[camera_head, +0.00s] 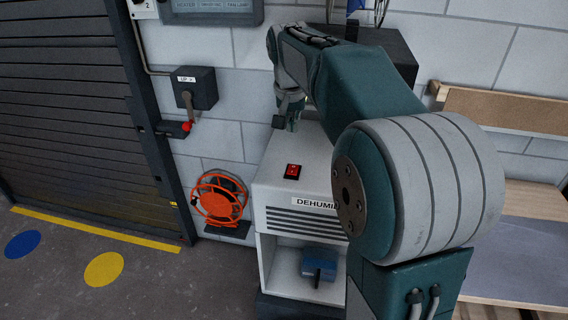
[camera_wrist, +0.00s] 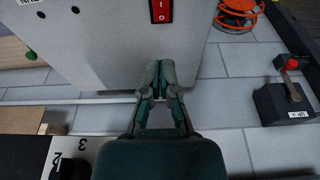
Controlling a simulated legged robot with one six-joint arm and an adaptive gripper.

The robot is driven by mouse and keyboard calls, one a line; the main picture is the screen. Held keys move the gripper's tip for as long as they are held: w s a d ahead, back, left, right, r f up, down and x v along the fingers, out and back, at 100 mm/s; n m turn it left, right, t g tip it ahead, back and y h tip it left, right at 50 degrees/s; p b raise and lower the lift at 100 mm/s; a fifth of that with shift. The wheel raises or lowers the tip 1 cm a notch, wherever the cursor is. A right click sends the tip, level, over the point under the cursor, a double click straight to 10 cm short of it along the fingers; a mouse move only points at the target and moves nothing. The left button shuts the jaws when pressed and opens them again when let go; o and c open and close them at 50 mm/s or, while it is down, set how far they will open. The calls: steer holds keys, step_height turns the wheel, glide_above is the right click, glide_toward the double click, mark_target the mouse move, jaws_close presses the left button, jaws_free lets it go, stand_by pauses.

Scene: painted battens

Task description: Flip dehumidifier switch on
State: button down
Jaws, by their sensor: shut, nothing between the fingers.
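The dehumidifier (camera_head: 272,188) is a pale box with a dark vent grille and a label reading "DEHUMI", the rest hidden behind my arm. Its red rocker switch (camera_head: 293,171) sits on the top face near the front edge. In the wrist view the switch (camera_wrist: 161,10) is at the top edge, marked I and O, partly cut off. My gripper (camera_wrist: 159,66) is shut and empty, apart from the switch and below it in that picture. In the head view my gripper (camera_head: 292,124) is over the back part of the dehumidifier's top. I cannot tell which way the rocker is tipped.
A grey box with a red-knobbed lever (camera_head: 196,88) is on the wall at left, beside a roller shutter (camera_head: 70,100). An orange reel (camera_head: 219,199) stands left of the dehumidifier. A blue item (camera_head: 319,265) lies in its lower opening. A wooden bench (camera_head: 520,200) is at right.

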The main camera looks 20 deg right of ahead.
mark_target(292, 172)
steer(key=shift+a, duration=0.2)
steer(key=shift+f, duration=0.1)
steer(key=x, duration=0.8)
steer(key=s+x, duration=0.1)
steer(key=x, duration=0.3)
steer(key=shift+a+f, duration=0.25)
steer(key=shift+f, duration=0.75)
steer(key=shift+f, duration=0.1)
steer(key=shift+a+f, duration=0.1)
steer(key=shift+f, duration=0.05)
steer(key=shift+r, duration=0.8)
